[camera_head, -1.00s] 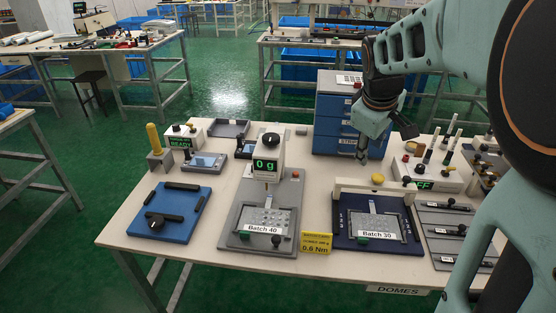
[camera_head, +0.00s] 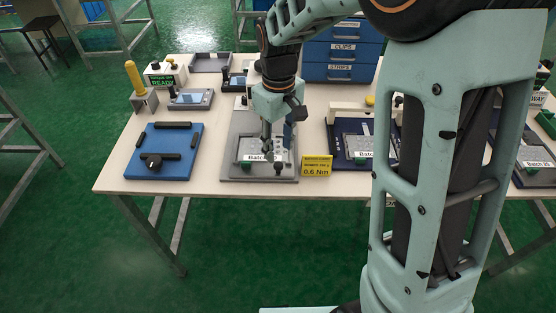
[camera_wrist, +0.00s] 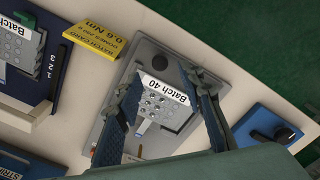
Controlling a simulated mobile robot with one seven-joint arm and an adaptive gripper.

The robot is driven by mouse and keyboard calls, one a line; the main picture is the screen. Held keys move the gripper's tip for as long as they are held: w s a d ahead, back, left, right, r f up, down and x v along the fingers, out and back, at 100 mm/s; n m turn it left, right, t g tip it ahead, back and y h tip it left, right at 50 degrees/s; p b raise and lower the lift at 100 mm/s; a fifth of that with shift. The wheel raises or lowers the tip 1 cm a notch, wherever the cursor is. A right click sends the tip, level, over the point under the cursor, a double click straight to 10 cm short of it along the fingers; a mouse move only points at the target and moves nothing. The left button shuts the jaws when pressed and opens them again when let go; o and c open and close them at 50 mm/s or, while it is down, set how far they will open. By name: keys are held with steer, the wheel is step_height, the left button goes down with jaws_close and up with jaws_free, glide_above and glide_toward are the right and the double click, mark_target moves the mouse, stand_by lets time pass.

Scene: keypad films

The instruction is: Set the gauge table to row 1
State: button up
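A navy plate (camera_head: 336,143) with a grey keypad panel stands right of centre in the head view, partly hidden by my arm. In the wrist view the navy plate (camera_wrist: 48,68) shows at the left, with the numbers 1, 2 and 3 along its edge. No frame labels anything as the gauge table. A grey fixture (camera_head: 230,172) holds a panel labelled Batch 40 (camera_wrist: 167,88). My gripper (camera_head: 275,150) is over this fixture, pointing down, and hides its upper part. In the wrist view my gripper (camera_wrist: 168,112) is open, its fingers on either side of the panel. Contact cannot be told.
A yellow batch card (camera_head: 317,166) reading 0.6 Nm stands between the two fixtures. A blue plate (camera_head: 183,150) with black bars lies at the left. A blue drawer unit (camera_head: 340,52) stands behind. A yellow-handled tool (camera_head: 135,76) stands at the back left.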

mark_target(278, 164)
step_height(278, 164, down, 6)
steer(key=shift+r, duration=0.1)
steer(key=shift+c, duration=0.7)
jaws_close()
